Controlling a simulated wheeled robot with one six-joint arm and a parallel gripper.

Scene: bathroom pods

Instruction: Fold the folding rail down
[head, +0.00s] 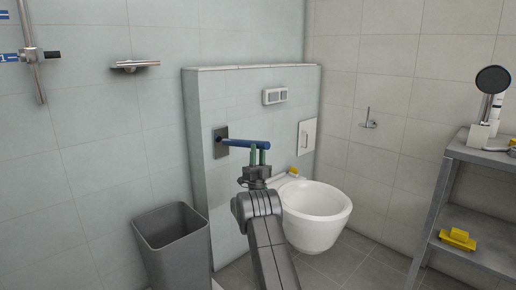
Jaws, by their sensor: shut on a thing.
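The folding rail (238,142) is a dark blue bar. It runs out from a dark wall plate (221,142) on the tiled half wall, left of the toilet. It looks about level. My gripper (259,155) has green fingers and is at the rail's free right end, shut on it. The fingers point up, and the arm rises from the bottom of the picture. The far side of the grip is hidden.
The white toilet bowl (316,215) is just right of my arm, with a yellow item (294,170) near its back. A grey bin (174,249) stands at left. A grey shelf (482,150) stands at right. A paper holder (368,120) is on the right wall.

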